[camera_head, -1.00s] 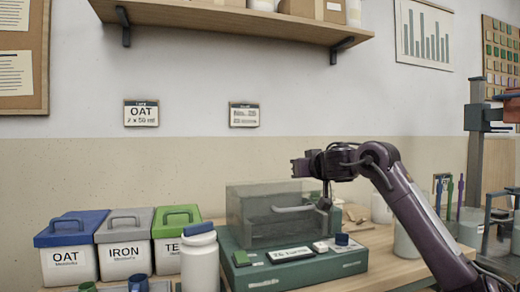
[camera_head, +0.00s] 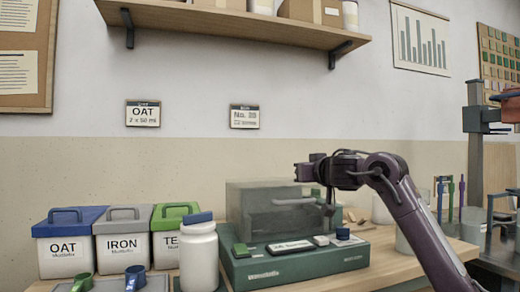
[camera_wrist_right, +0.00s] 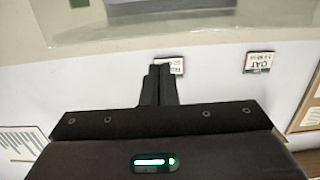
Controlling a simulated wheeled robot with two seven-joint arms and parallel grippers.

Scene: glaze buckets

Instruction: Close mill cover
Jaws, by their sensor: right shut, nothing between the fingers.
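The mill has a green base (camera_head: 300,264) on the table, with a clear grey box cover (camera_head: 250,215) over its top. A grey bar handle (camera_head: 293,202) shows at the cover's front. The cover appears to sit low on the base; I cannot tell whether it is fully seated. My right gripper (camera_head: 328,208) points down at the cover's right end, close to the handle; contact is unclear. In the right wrist view its fingers (camera_wrist_right: 160,85) are together and empty, with the cover's clear edge (camera_wrist_right: 180,40) beyond. My left gripper is not in view.
Lidded buckets labelled OAT (camera_head: 66,258) and IRON (camera_head: 122,250), and a green-lidded one (camera_head: 175,215), stand at left. A shelf (camera_head: 240,25) hangs above. Grey stands are at right.

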